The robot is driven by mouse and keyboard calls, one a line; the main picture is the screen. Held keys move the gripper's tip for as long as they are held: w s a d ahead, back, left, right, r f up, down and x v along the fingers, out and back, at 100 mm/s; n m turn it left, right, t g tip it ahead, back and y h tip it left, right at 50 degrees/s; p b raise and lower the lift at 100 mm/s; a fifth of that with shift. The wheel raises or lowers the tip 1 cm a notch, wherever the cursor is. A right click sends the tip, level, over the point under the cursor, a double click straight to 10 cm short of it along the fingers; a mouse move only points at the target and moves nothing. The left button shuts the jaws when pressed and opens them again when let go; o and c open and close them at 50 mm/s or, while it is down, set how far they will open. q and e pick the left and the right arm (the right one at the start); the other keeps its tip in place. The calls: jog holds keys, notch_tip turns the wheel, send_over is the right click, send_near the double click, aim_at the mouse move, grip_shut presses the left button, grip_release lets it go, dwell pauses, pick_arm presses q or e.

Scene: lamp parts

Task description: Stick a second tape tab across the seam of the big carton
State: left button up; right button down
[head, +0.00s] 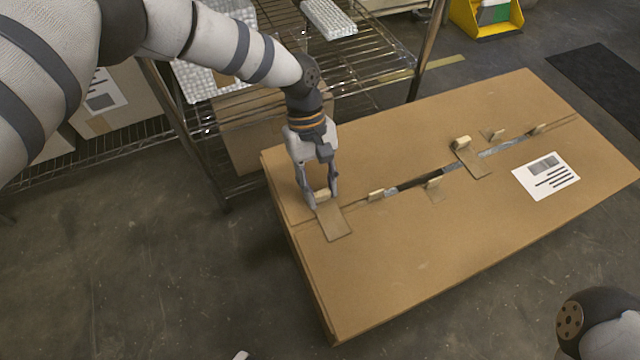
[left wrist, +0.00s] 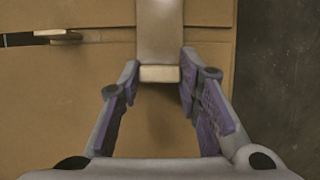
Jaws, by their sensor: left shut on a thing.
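The big brown carton (head: 400,255) has a seam with a dark gap running along its top. My left gripper (head: 322,192) is at the carton's left end, shut on the small pale block at the end of a brown tape tab (head: 334,222). In the left wrist view the tab (left wrist: 160,28) runs away from between the fingers (left wrist: 160,72) and over the seam line; whether it touches the carton is unclear. Another tab (head: 475,162) lies across the seam farther right.
Several small pale blocks stand along the seam, one (head: 376,195) near the gripper. A white label (head: 546,176) is on the carton's right part. A wire shelf (head: 375,62) stands behind, with a yellow bin (head: 485,30) beyond. The floor in front is clear.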

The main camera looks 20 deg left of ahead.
pick_arm(q)
jog(key=o, duration=0.9)
jog(key=shift+c, duration=0.2)
